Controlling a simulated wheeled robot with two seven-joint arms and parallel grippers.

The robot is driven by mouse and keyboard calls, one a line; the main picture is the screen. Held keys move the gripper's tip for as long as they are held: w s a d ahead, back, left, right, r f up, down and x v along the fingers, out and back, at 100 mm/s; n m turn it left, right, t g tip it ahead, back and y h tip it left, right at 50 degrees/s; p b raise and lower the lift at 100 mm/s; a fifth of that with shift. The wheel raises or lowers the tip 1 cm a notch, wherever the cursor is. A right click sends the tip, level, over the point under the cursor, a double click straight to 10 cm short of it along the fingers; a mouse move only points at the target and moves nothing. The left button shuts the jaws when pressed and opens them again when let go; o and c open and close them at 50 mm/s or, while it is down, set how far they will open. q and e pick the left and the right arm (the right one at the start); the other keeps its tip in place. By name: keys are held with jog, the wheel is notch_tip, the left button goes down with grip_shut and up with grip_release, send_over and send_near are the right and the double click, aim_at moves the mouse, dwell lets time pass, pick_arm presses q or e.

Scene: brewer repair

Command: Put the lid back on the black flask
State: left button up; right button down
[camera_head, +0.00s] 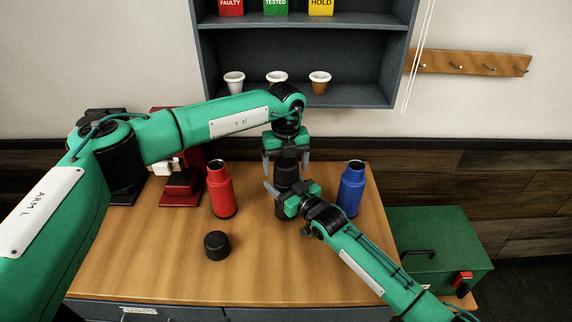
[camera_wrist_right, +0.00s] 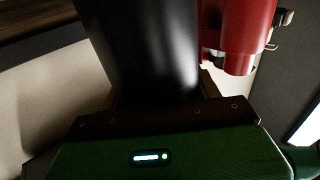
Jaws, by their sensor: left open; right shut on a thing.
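The black flask (camera_head: 286,178) stands upright on the table. Its body (camera_wrist_right: 140,45) fills the middle of the right wrist view. My right gripper (camera_head: 288,196) is shut around its body. My left gripper (camera_head: 287,163) points down directly above the flask, jaws open, with its fingers on either side of the flask's top. The gripper hides that top, so I cannot tell whether a lid sits there. A loose black lid (camera_head: 216,245) lies on the table at the front left, apart from both grippers.
A red flask (camera_head: 221,192) and a blue flask (camera_head: 351,190) stand either side of the black one. A red machine (camera_head: 180,187) is at the back left. A wall shelf (camera_head: 300,24) holds cups. A green box (camera_head: 440,245) is at right. The front table is mostly clear.

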pick_arm(q)
jog(key=shift+w+a+r, duration=0.1)
jog(key=shift+w+r, duration=0.1)
jog(key=shift+r, duration=0.25)
jog(key=shift+w+a+r, duration=0.1)
jog(key=shift+w+r, duration=0.05)
jog(key=shift+r, duration=0.3)
jog(key=shift+w+r, duration=0.25)
jog(key=shift+r, duration=0.2)
jog(key=shift+s+d+r, duration=0.15)
jog(key=shift+s+r, duration=0.1)
jog(key=shift+c, duration=0.3)
jog(key=n, duration=0.3)
jog(key=shift+d+r, duration=0.1)
jog(key=shift+r, duration=0.3)
jog(key=n, duration=0.2)
jog(key=r+n, duration=0.1)
jog(key=n, duration=0.1)
jog(key=shift+s+n, duration=0.15)
jog(key=shift+n, duration=0.25)
jog(key=n, duration=0.3)
jog(key=shift+r, duration=0.35)
jog(key=n, duration=0.2)
jog(key=r+n, duration=0.1)
jog(key=n, duration=0.1)
jog(key=shift+s+r+n, duration=0.1)
jog(key=shift+n, duration=0.2)
